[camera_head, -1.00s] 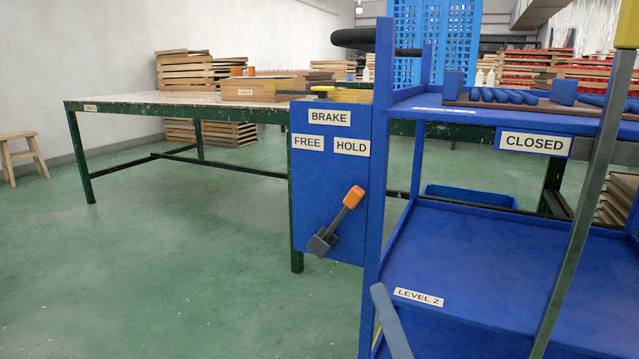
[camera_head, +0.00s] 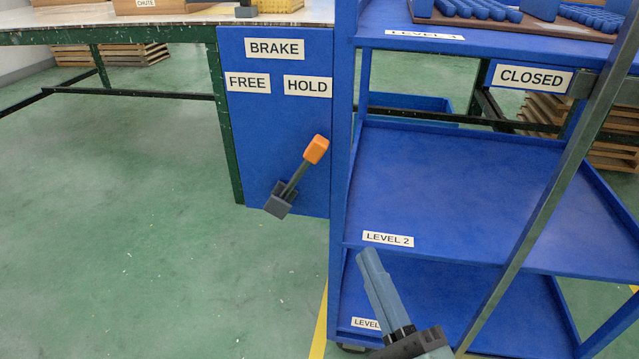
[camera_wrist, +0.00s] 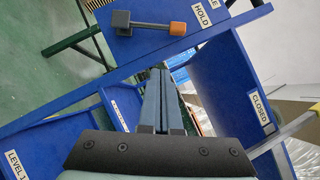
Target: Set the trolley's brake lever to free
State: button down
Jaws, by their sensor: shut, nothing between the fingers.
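The brake lever (camera_head: 297,173) has a dark grey base, a grey shaft and an orange knob. It is on the blue brake panel (camera_head: 260,150) at the trolley's left side. It leans up and to the right, toward the HOLD label (camera_head: 307,86) and away from the FREE label (camera_head: 248,83). The lever also shows in the wrist view (camera_wrist: 150,25). My gripper (camera_head: 368,258) is shut and empty, in front of the trolley near the LEVEL 2 label, below and right of the lever and apart from it. In the wrist view, the closed fingers (camera_wrist: 161,85) point toward the trolley.
The blue trolley's shelves (camera_head: 470,195) fill the right side, with a CLOSED sign (camera_head: 533,78) and a slanted metal bar (camera_head: 545,215) in front. A green-legged table (camera_head: 120,36) stands behind the panel. The floor left of the panel is clear.

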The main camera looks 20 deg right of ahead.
send_near(301, 172)
jog(key=w+d, duration=0.4)
jog(key=d, duration=0.1)
jog(key=w+a+r, duration=0.2)
jog(key=shift+w+a, duration=0.1)
jog(key=shift+a, duration=0.3)
jog(key=shift+w+a+r+n+p, duration=0.15)
jog(key=shift+r+n+p, duration=0.2)
jog(key=shift+p, duration=0.5)
